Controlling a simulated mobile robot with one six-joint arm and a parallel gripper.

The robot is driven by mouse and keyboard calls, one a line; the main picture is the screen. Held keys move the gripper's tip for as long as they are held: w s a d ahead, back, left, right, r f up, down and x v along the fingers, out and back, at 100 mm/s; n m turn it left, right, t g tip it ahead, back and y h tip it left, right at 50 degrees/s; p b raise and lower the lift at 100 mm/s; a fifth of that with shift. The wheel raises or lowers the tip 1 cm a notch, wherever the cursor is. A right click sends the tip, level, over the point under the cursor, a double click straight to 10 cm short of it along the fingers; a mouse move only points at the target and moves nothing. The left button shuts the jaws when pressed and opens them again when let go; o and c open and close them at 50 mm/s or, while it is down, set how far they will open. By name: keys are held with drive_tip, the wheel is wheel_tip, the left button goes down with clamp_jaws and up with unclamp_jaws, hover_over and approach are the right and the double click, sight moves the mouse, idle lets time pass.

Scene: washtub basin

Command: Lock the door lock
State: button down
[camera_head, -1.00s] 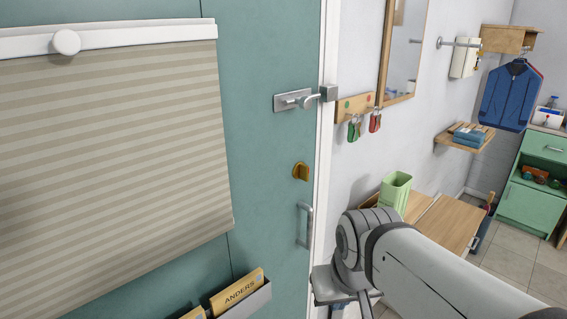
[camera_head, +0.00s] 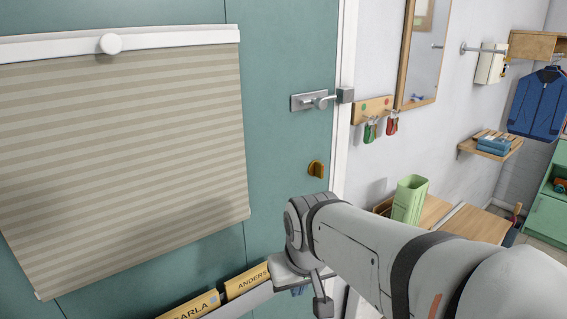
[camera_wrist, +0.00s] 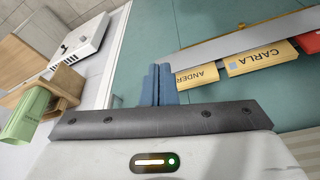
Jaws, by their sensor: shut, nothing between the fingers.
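The teal door (camera_head: 284,60) carries a silver bolt-like latch (camera_head: 318,101) near its right edge, with its bar reaching towards a grey block on the frame. Below it is a brass turn knob (camera_head: 315,169). Which of the two is the door lock I cannot tell for sure. Neither shows in the wrist view. In the wrist view my gripper (camera_wrist: 158,85) is shut and empty, its blue fingers together in front of the door, close to the folder rack. In the head view the gripper is mostly hidden by my arm, low and below the knob.
A grey rack (camera_wrist: 240,40) with name folders is on the door, close to my fingers. A striped blind (camera_head: 130,150) covers the door's left. Right of the frame are a key rack (camera_head: 372,110), a mirror and a green bin (camera_head: 409,199) on a wooden top.

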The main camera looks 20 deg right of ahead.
drive_tip(key=w+d+r+n+t+h+b, duration=0.1)
drive_tip(key=w+d+r+h, duration=0.1)
drive_tip(key=w+r, duration=0.7)
drive_tip(key=w+d+r+n+t+h+b, duration=0.1)
drive_tip(key=w+d+r+b, duration=0.1)
drive_tip(key=w+d+r, duration=0.3)
drive_tip(key=w+r, duration=0.4)
drive_tip(key=w, duration=0.1)
drive_tip(key=shift+w+d+r+n+t+h, duration=0.15)
drive_tip(key=shift+w+r+n+t+h, duration=0.05)
drive_tip(key=shift+w+n+t+h, duration=0.2)
drive_tip(key=shift+s, duration=0.15)
drive_tip(key=p, duration=0.2)
approach(317, 175)
wheel_tip(317, 175, down, 3)
drive_tip(key=w, duration=0.2)
drive_tip(key=shift+d+f, duration=0.15)
drive_tip(key=shift+d, duration=0.5)
